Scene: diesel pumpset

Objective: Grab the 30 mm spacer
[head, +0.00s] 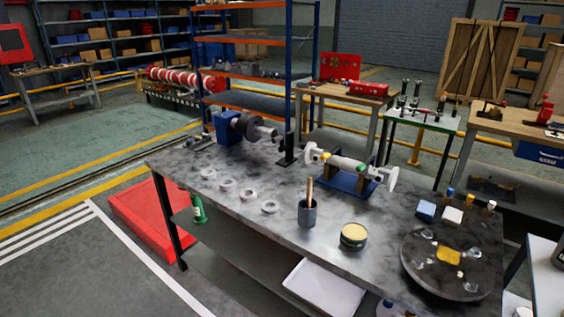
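Several pale ring-shaped spacers lie flat in a slanting row on the left half of the grey workbench (330,245). From back left to front right I see a first ring (207,174), a second ring (227,184), a third ring (248,195) and a last ring (270,207). They lie apart from one another. No size marking is readable, so I cannot tell which is the 30 mm spacer. Neither of my grippers shows in the head view.
Behind the rings stands a blue motor with a dark coupling (240,125). A shaft assembly (350,168) rests on a blue stand. A grey cup with a brush (307,211), a yellow-topped tin (354,236) and a dark round tray (425,280) stand to the right.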

